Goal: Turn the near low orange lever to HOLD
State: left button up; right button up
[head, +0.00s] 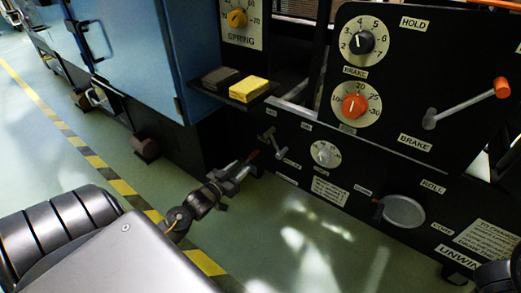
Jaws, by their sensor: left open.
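My left gripper (252,162) is open, in front of the low part of the dark machine panel. A small reddish-orange tip (252,155) shows at its fingers; it may be the end of the low lever, and the gripper partly hides it. I cannot tell whether the fingers touch it. A small grey lever (275,147) stands on the panel just to the right of the fingers. My right gripper is not in view.
Dials (325,154) and a round grey disc (403,211) sit on the panel to the right. A blue cabinet (135,50) stands left. The green floor in front is clear.

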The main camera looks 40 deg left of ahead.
aim_at(254, 155)
pick_arm(q)
jog(key=w+b, duration=0.2)
jog(key=w, duration=0.1)
jog(key=w+b, duration=0.2)
jog(key=w, duration=0.1)
jog(key=w+b, duration=0.2)
jog(key=w, duration=0.1)
jog(key=shift+a+f, duration=0.15)
jog(key=shift+a, duration=0.2)
jog(key=shift+w, duration=0.6)
jog(key=shift+r, duration=0.2)
jog(key=c, duration=0.9)
grip_shut()
jog(key=shift+d, duration=0.15)
